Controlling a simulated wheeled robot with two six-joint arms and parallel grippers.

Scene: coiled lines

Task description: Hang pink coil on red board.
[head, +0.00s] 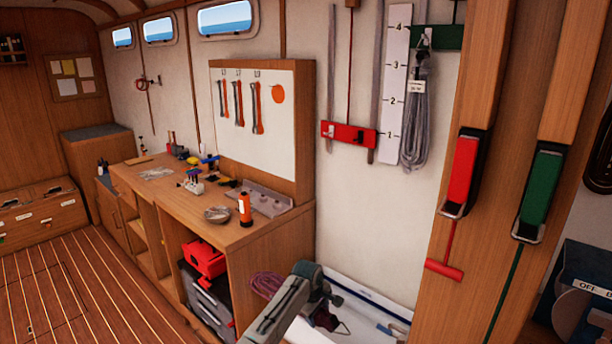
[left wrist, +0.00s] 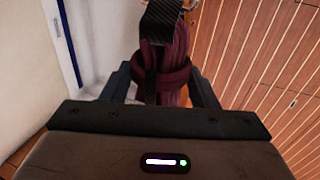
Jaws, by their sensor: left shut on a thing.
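My left gripper (head: 326,302) is low in the head view, in front of the white wall and below the red board. It is shut on a dark maroon-pink coil (left wrist: 172,75), which sits between the fingers in the left wrist view. A black strap (left wrist: 163,22) with a metal ring is at its top. My right gripper is out of view.
A grey coil (head: 416,125) hangs from the green board (head: 452,38), right of the numbered strip (head: 394,80). The workbench (head: 262,236) stands left. A wooden post (head: 447,262) with red and green levers stands right.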

